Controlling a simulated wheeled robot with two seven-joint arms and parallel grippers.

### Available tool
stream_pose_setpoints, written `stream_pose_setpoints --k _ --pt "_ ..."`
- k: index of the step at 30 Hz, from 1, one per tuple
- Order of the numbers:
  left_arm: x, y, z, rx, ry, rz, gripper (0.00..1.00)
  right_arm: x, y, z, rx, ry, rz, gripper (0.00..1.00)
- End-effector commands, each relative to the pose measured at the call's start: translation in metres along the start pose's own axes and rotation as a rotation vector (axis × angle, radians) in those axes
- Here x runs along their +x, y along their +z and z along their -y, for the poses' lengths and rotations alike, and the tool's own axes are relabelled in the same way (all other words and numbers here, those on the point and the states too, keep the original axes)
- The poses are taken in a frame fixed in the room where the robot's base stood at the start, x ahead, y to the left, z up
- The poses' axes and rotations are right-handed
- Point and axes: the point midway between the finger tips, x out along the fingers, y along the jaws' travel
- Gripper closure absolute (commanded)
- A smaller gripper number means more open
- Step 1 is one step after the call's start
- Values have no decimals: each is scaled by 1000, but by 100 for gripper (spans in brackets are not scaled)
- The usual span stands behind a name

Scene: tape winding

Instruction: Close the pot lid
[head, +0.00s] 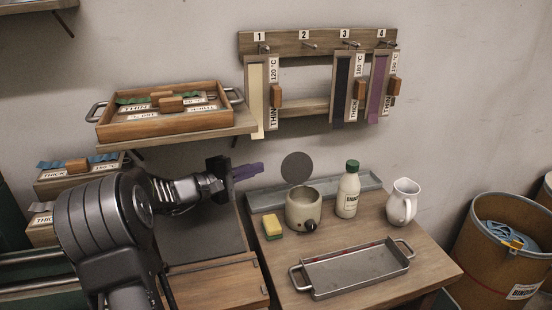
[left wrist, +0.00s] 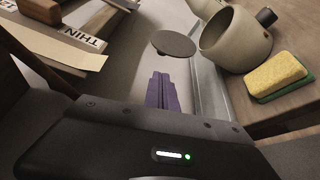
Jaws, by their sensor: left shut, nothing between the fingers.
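The pot (head: 303,210) is a beige round vessel with a dark knob on its front, standing on the wooden table. Its grey disc lid (head: 298,167) stands upright behind the rim, so the pot is open. In the left wrist view the lid (left wrist: 173,43) shows beside the open mouth of the pot (left wrist: 235,38). My left gripper (head: 249,171) has purple fingers, which are shut and empty. It is left of the lid and apart from it. In the left wrist view its fingers (left wrist: 162,92) point toward the lid. My right gripper is not in view.
A yellow-green sponge (head: 272,227) lies left of the pot. A green-capped bottle (head: 348,190) and a white jug (head: 403,202) stand to its right. A metal tray (head: 353,270) lies in front. A wooden tray (head: 165,124) sits on a shelf above my left arm.

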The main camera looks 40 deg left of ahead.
Motion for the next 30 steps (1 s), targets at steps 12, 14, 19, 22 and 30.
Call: stream_pose_setpoints --k 12,14,19,22,30 --pt "9 1 0 -1 0 2 100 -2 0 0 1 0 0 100" --pt "15 0 -1 -1 0 1 100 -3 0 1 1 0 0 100" --pt "40 1 -1 0 0 4 100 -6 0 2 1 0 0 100" --pt "58 1 -1 -1 0 3 100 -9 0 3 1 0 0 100" --pt "94 0 -1 0 0 1 100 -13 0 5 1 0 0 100"
